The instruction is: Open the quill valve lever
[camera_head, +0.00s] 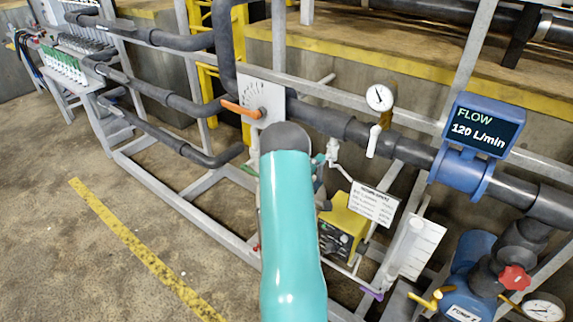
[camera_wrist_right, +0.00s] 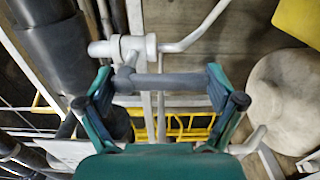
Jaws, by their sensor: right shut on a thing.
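The quill valve (camera_wrist_right: 122,47) is a white fitting in the right wrist view. In the head view a white fitting (camera_head: 333,150) that looks like the same valve sits below the dark pipe. Its lever (camera_wrist_right: 165,84) appears as a short grey bar in front of the white body, joined to it near the left end. My right gripper (camera_wrist_right: 160,92) has its dark pads at the two ends of this bar and is shut on it. In the head view my teal right arm hides most of this gripper. My left gripper is in neither view.
An orange lever (camera_head: 241,109) on a dial plate sits left of my arm. A pressure gauge (camera_head: 380,97), a blue flow meter (camera_head: 462,172) and a yellow box (camera_head: 344,226) stand right of it. The floor at left is open.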

